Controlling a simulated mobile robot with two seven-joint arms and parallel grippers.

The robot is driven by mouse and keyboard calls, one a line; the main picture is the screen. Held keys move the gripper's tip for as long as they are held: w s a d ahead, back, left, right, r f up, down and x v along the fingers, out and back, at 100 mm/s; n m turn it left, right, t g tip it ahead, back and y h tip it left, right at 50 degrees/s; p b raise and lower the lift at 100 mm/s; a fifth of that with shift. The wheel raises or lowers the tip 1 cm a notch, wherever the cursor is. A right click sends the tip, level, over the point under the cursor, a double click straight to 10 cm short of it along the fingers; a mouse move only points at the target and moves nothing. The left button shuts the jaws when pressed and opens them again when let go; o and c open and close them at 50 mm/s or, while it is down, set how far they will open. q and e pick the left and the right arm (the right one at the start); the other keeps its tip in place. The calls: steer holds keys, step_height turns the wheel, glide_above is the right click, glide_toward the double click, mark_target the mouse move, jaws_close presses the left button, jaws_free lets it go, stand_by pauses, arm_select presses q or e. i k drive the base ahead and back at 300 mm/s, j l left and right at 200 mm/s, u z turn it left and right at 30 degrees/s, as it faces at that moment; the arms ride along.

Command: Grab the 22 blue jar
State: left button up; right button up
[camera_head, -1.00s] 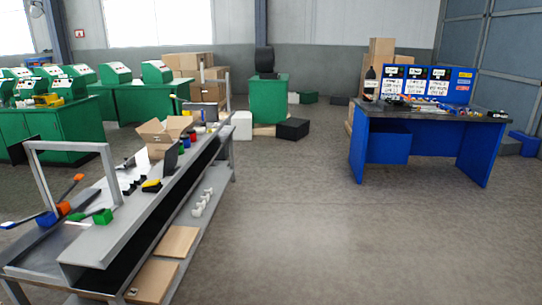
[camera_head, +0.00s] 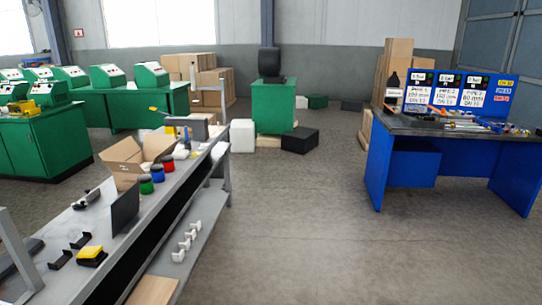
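A small blue jar (camera_head: 157,173) stands on the grey workbench (camera_head: 160,206) at the left. It is between a green jar (camera_head: 145,184) on its nearer side and a red jar (camera_head: 168,162) on its farther side. The jars are small here, and I cannot read any number on them. An open cardboard box (camera_head: 130,160) is just left of them. Neither of my grippers is in view.
A dark upright panel (camera_head: 124,212) and a yellow-black item (camera_head: 91,256) are on the bench nearer to me. White pieces (camera_head: 187,239) are on the lower shelf. A blue table (camera_head: 375,168) stands at the right. The floor between is clear.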

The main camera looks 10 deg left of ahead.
mark_target(158, 174)
steer(key=i+u, duration=0.15)
steer(key=i, duration=0.65)
steer(key=i+l+u, duration=0.15)
steer(key=i, duration=0.65)
